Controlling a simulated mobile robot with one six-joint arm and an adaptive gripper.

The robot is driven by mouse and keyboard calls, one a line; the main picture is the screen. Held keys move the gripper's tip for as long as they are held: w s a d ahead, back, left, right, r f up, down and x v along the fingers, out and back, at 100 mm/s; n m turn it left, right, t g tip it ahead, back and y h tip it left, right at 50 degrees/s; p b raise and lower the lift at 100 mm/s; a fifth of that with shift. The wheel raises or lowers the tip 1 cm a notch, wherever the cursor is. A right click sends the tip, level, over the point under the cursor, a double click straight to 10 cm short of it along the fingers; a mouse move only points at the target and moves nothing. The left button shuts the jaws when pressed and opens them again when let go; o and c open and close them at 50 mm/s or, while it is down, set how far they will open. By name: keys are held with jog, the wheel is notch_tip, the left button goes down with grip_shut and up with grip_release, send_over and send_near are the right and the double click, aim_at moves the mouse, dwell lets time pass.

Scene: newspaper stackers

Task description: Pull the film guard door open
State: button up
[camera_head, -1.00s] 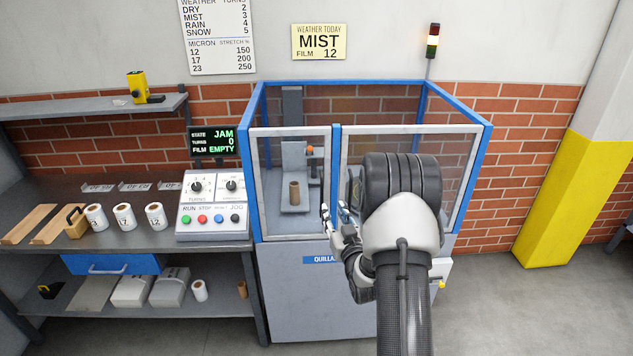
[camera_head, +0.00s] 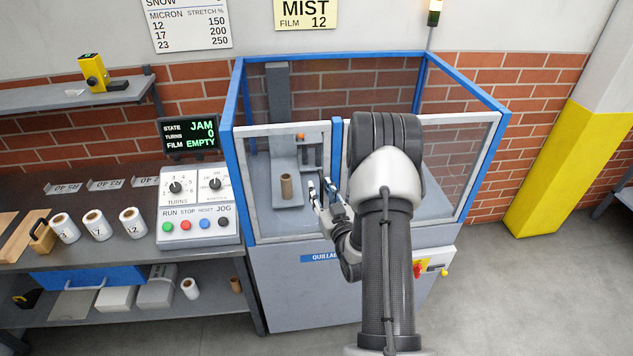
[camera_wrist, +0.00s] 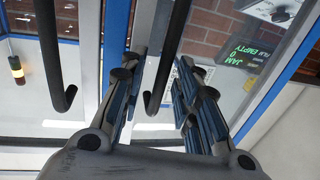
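The machine's guard has two clear front panels in pale frames, split by a blue post. The left panel (camera_head: 262,170) and right panel (camera_head: 463,180) look closed; which one is the film guard door is not labelled. My gripper (camera_head: 322,190) is at the left panel's right edge, beside the post. In the wrist view, my gripper (camera_wrist: 160,95) is open, with one black bar handle (camera_wrist: 168,60) seen between its fingers; contact cannot be told. A second bar handle (camera_wrist: 48,55) lies outside the left finger. My arm hides part of the right panel.
A control box (camera_head: 198,207) with knobs and buttons stands left of the guard, under a screen (camera_head: 189,134) reading JAM and film EMPTY. Film rolls (camera_head: 95,222) stand on the bench. A red and yellow switch (camera_head: 420,268) is at lower right.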

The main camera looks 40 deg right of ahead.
dwell(0.3)
grip_shut()
dwell(0.6)
